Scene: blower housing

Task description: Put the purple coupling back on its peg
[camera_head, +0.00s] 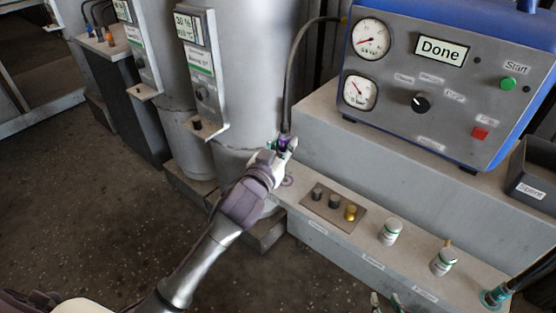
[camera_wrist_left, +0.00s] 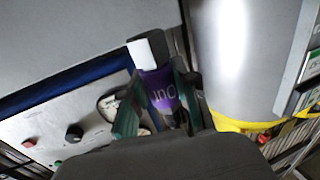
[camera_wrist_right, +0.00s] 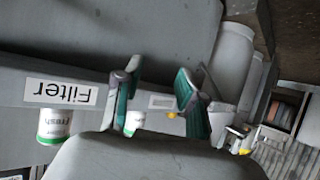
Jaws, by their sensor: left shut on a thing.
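The purple coupling (camera_head: 283,143) is in my left gripper (camera_head: 286,147), raised above the left end of the low grey bench, at the end of a dark hose (camera_head: 290,80). In the left wrist view the purple coupling (camera_wrist_left: 160,88) sits upright between the green finger pads of my left gripper (camera_wrist_left: 157,95), with white letters on it and a white block at its top. A round ring mark (camera_head: 288,181) lies on the bench just below the hand. I cannot tell which thing is the peg. My right gripper (camera_wrist_right: 157,95) is open and empty near the bench front; its fingertips show at the bottom of the head view (camera_head: 386,303).
A plate with three knobs (camera_head: 333,203) and two white-green canisters (camera_head: 390,231) stand along the bench (camera_head: 340,240). A teal coupling (camera_head: 493,297) with a hose is at its right end. The blue control box (camera_head: 440,80) reads Done. Grey tanks (camera_head: 245,70) stand close left.

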